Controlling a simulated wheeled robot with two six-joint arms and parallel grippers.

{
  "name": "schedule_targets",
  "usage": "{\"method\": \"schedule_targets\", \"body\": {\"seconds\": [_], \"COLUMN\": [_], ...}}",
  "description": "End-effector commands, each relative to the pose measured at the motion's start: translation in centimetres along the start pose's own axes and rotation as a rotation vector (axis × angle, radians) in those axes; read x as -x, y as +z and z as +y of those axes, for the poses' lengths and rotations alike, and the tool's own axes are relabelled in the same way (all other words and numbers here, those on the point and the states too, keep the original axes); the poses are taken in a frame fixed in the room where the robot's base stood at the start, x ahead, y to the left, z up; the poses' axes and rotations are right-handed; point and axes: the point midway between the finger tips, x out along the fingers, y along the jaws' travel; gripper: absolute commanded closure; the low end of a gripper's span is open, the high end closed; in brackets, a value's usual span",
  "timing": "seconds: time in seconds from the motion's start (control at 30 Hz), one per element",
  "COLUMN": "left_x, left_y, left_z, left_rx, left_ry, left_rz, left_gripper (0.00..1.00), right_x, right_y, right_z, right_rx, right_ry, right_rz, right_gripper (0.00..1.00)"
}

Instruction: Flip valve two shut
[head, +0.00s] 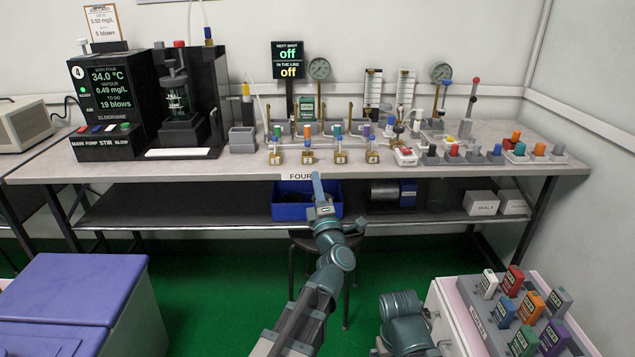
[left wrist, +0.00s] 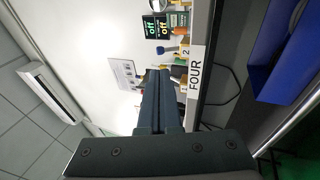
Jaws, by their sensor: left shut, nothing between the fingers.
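Valve two (head: 308,157) is a small brass valve with a "2" tag in the row of numbered valves at the bench front; coloured pieces stand above the row. In the left wrist view its "2" tag (left wrist: 184,52) shows with a blue-tipped part beside it. My left gripper (head: 317,178) is shut and empty, pointing up just in front of the bench edge below valves two and three. Its closed fingers also fill the middle of the left wrist view (left wrist: 160,95), hiding part of the row. My right gripper is not in view.
Valve one (head: 276,157), valve three (head: 340,157) and valve four (head: 372,156) flank valve two closely. A black display (head: 288,60) reads "off" twice. The "FOUR" label (head: 299,177) is on the bench edge. A blue bin (head: 290,210) sits below; coloured testers (head: 530,305) stand lower right.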

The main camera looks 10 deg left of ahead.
Motion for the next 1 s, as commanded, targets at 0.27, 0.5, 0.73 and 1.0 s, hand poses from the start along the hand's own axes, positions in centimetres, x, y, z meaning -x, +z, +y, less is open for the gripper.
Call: {"method": "schedule_targets", "body": {"seconds": [0.27, 0.5, 0.73, 1.0], "left_x": [-6.2, -9.0, -9.8, -9.7], "left_y": [0.1, 0.1, 0.0, 0.0], "left_z": [0.2, 0.1, 0.0, 0.0], "left_rx": [-0.001, -0.001, 0.000, 0.000], "left_ry": [0.000, 0.000, 0.000, 0.000], "left_rz": [0.002, 0.000, 0.000, 0.000], "left_gripper": [1.00, 1.00, 1.00, 1.00], "right_x": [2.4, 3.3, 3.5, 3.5], "right_y": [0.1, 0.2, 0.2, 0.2], "right_z": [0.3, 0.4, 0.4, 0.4], "right_rx": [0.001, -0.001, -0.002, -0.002], "right_ry": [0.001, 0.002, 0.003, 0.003], "right_rz": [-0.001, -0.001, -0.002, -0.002], "right_gripper": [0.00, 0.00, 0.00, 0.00]}}
